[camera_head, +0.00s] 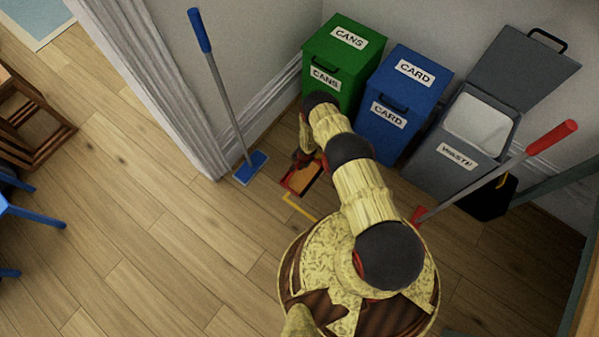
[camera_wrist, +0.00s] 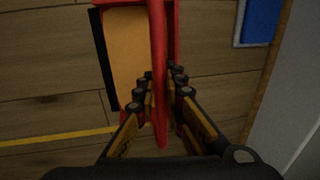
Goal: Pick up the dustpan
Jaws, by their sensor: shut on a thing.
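The dustpan (camera_head: 301,177) has a red rim, an orange-tan pan and a black front edge. In the head view it is low over or on the wood floor in front of the green bin, partly hidden by my arm. In the wrist view its pan (camera_wrist: 125,50) is at the top and its red handle (camera_wrist: 158,75) runs down between my fingers. My gripper (camera_wrist: 173,72) is shut on the red handle, with a finger on each side. In the head view the gripper (camera_head: 303,158) is mostly hidden behind my arm. I cannot tell whether the pan touches the floor.
A blue-headed mop (camera_head: 225,100) leans on the wall to the left. Green cans (camera_head: 345,60), blue card (camera_head: 400,105) and grey waste (camera_head: 460,150) bins stand behind. A red-handled broom (camera_head: 500,168) is at right. A yellow floor line (camera_head: 298,206) lies nearby.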

